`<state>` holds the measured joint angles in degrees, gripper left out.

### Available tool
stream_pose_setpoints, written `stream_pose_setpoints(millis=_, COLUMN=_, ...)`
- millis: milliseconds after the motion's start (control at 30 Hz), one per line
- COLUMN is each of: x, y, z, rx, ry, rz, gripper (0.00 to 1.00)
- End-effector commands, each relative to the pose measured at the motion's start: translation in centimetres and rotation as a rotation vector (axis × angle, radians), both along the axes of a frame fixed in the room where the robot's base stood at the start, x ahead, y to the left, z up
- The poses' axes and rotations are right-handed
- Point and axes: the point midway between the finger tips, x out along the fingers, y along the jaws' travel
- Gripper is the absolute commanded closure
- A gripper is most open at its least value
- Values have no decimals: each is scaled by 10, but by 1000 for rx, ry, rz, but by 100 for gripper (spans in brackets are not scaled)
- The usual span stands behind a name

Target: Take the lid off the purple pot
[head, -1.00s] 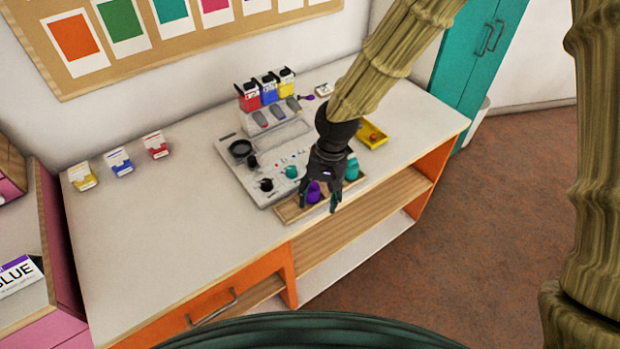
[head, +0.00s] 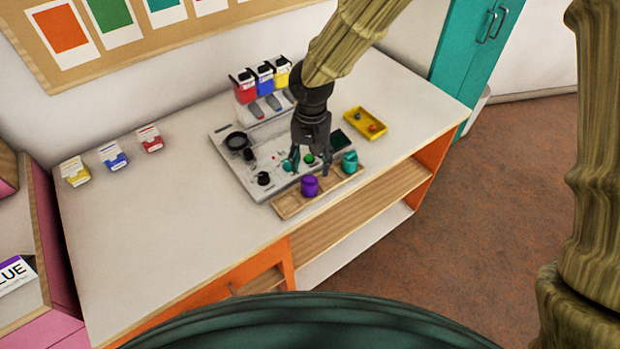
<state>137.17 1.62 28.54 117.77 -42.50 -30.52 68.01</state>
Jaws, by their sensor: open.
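The purple pot (head: 310,187) stands upright in a shallow wooden tray (head: 290,207) near the front edge of the table. Its top is purple too; at this size I cannot tell lid from pot. My gripper (head: 311,168) points down with its fingers spread, just behind the purple pot and over the grey board (head: 265,190). A small green thing (head: 309,158) shows between the fingers, and I cannot tell whether it touches them. A teal pot (head: 349,162) stands at the right end of the same tray, to the right of my gripper.
Black cups (head: 264,179) stand on the board to the left. Red, blue and yellow containers (head: 265,83) stand behind it. A yellow tray (head: 365,123) with small beads lies to the right. Three small cartons (head: 113,156) stand far left. The table's left front is clear.

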Motion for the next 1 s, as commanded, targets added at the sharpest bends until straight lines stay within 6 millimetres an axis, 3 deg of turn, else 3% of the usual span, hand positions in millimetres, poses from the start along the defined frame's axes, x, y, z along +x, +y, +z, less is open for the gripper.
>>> stream_pose_setpoints(millis=533, x=-1, y=2, z=-47, rx=-2, ry=1, rz=-2, gripper=46)
stream_pose_setpoints(millis=867, x=0, y=2, z=-52, rx=0, ry=-1, rz=-1, gripper=46)
stream_pose_setpoints(millis=900, x=0, y=2, z=-52, rx=0, ry=-1, rz=-1, gripper=48)
stream_pose_setpoints(millis=1000, x=0, y=2, z=-52, rx=0, ry=-1, rz=-1, gripper=66)
